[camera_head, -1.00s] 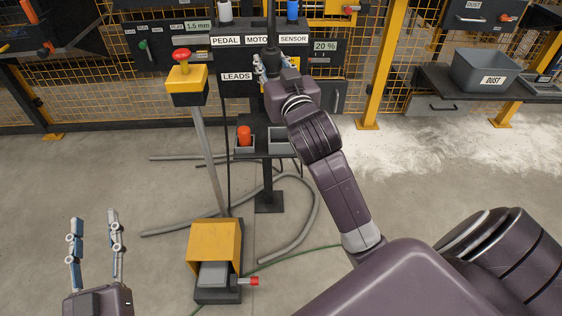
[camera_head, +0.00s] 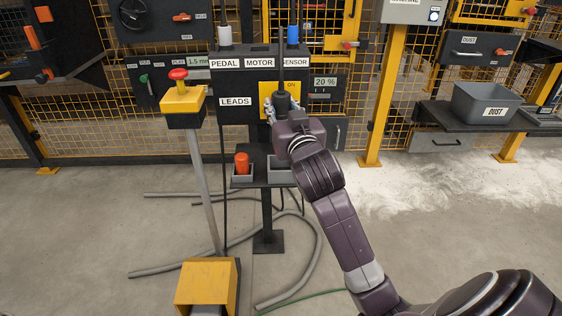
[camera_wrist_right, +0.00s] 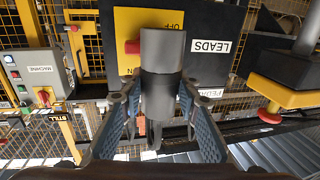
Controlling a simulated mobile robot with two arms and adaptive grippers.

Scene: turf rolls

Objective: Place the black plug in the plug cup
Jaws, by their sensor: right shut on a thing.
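My right gripper (camera_head: 282,108) is shut on the black plug (camera_head: 283,101), in front of the lower part of the dark socket box. In the right wrist view the plug (camera_wrist_right: 161,65) is a dark grey cylinder between the two fingers (camera_wrist_right: 158,112). A thin dark line, perhaps its cord, rises above it past the MOTOR label. Below the gripper, a small shelf (camera_head: 262,181) carries a grey cup (camera_head: 281,164), partly covered by my wrist; its inside shows little. Another grey cup (camera_head: 243,176) on the left holds an orange-red plug (camera_head: 242,163). My left gripper is out of view.
The socket box (camera_head: 234,87) has white and blue plugs on top and a yellow switch plate (camera_head: 266,90). A post with a red button (camera_head: 178,74) stands to the left. Grey hoses (camera_head: 165,268) and a yellow pedal housing (camera_head: 206,283) lie on the floor.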

